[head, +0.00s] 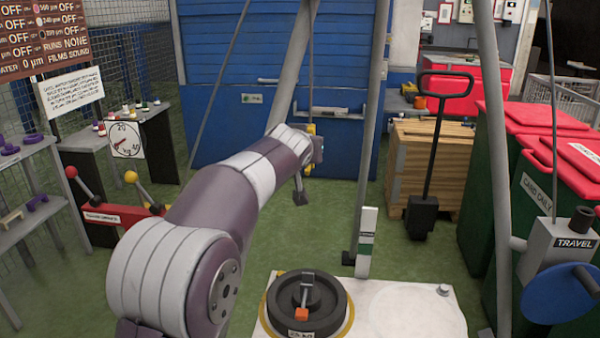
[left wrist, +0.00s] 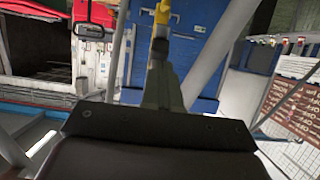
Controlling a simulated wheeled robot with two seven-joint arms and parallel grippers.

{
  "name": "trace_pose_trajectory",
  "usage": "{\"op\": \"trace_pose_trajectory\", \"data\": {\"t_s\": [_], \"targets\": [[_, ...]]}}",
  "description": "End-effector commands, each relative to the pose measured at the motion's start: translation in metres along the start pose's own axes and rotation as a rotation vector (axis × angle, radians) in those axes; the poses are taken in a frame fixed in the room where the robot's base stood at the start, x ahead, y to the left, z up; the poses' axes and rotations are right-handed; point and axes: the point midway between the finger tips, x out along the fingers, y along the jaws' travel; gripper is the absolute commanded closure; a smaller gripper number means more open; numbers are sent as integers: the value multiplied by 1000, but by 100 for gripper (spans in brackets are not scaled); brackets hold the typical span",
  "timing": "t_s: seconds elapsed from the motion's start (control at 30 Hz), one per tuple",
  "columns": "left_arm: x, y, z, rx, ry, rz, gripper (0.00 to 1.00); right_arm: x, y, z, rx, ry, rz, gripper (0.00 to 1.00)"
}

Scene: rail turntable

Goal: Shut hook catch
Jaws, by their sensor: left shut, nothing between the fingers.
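A yellow hook (head: 311,129) hangs on a thin line in front of the blue wall, beyond the end of my left arm. Its yellow body also shows at the top of the left wrist view (left wrist: 162,18). My left gripper (head: 318,150) is shut and empty, close to the hook. In the left wrist view, the narrow shut fingers (left wrist: 163,72) point up at the yellow part. I cannot tell whether they touch it. The hook's catch is too small and partly hidden, so its position is unclear. My right gripper is in neither view.
A dark round weight (head: 328,322) with a handle sits on a pale platform (head: 415,310) below. Grey poles (head: 372,120) stand around the hook. A crank box with a blue wheel (head: 560,292) is at right. Green floor (head: 400,262) lies open between.

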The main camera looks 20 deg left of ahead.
Motion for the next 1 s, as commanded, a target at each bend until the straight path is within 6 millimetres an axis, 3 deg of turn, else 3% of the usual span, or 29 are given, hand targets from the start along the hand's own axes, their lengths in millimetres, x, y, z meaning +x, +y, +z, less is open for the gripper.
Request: {"op": "trace_pose_trajectory", "data": {"t_s": [0.03,0.07,0.1,0.13,1.0], "targets": [[12,0,25,-1,37,0,100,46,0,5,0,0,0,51],[12,0,26,0,59,0,100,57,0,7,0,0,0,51],[4,0,4,1,61,0,100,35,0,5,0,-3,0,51],[2,0,1,1,58,0,100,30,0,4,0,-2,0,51],[-3,0,-12,1,51,-1,100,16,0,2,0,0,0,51]]}}
